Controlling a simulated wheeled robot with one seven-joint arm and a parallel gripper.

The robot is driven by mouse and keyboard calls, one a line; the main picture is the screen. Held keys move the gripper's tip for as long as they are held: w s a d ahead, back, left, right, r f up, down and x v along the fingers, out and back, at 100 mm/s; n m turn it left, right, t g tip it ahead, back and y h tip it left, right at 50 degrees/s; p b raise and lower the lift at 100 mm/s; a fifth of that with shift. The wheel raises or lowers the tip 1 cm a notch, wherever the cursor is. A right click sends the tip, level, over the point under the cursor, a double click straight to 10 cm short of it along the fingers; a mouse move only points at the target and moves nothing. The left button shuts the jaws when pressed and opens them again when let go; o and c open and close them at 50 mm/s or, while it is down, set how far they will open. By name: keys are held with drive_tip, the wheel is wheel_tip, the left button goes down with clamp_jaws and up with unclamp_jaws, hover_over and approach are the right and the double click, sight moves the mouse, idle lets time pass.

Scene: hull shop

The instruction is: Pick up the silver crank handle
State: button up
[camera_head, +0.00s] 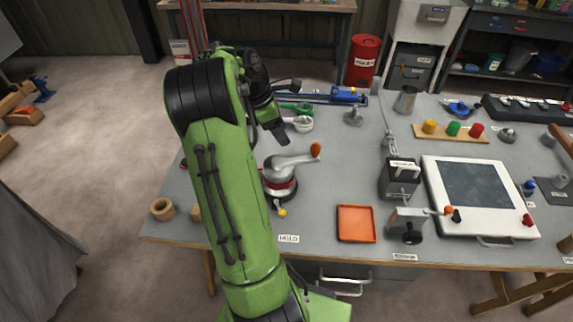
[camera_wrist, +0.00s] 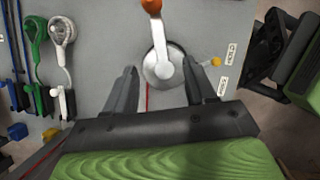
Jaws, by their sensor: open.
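The silver crank handle (camera_head: 291,161) with an orange knob (camera_head: 316,150) sits on top of a round silver winch drum (camera_head: 281,186) on the grey bench. In the wrist view the handle (camera_wrist: 160,40) runs from the drum's hub up to the orange knob (camera_wrist: 151,4) at the top edge. My gripper (camera_head: 274,131) is open and empty, just behind the winch in the head view. In the wrist view its fingers (camera_wrist: 160,68) point at the drum, one on each side of the hub. The height gap to the handle cannot be told.
An orange tray (camera_head: 356,224) lies right of the winch. A grey device (camera_head: 401,180) and a white framed panel (camera_head: 478,197) stand further right. Green and white clamps (camera_wrist: 60,40) and blue tools lie left in the wrist view. A tan ring (camera_head: 162,208) is at the left edge.

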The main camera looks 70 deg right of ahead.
sight(297, 159)
drive_tip(key=b+x, duration=0.3)
drive_tip(key=x, duration=1.1)
drive_tip(key=shift+w+f+b, duration=0.15)
drive_tip(key=shift+b, duration=0.2)
drive_tip(key=shift+c, duration=0.9)
clamp_jaws()
